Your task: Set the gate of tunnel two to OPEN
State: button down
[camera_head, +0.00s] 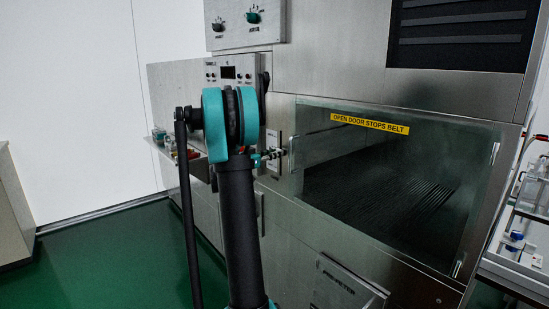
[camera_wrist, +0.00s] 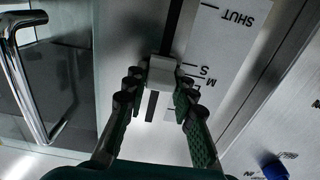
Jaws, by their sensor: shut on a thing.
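A gate slider with a pale block-shaped handle (camera_wrist: 162,72) sits in a dark vertical slot on a steel panel. The scale plate (camera_wrist: 215,45) beside it reads SHUT at the top, upside down, with S, M and a partly hidden L below. The handle is level with about the S and M marks; which one exactly I cannot tell. My gripper (camera_wrist: 158,82) is shut on the handle, a finger on each side. No OPEN mark shows. In the head view my gripper (camera_head: 283,152) reaches the slider plate (camera_head: 272,142), left of the glass door; the handle is hidden there.
A glass door (camera_head: 400,180) with a yellow OPEN DOOR STOPS BELT label (camera_head: 370,124) is right of the slider. Its bar handle (camera_wrist: 28,85) shows close by in the wrist view. A blue knob (camera_wrist: 273,167) is at lower right there. Green floor (camera_head: 110,250) is clear at left.

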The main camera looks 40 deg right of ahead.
aim_at(281, 137)
notch_tip(281, 137, up, 6)
jog(key=shift+r, duration=0.1)
jog(key=c, duration=1.2)
grip_release()
jog(key=shift+a, duration=0.1)
jog(key=a, duration=0.8)
jog(key=s+a, duration=0.1)
jog(key=a, duration=0.3)
jog(key=shift+d, duration=0.1)
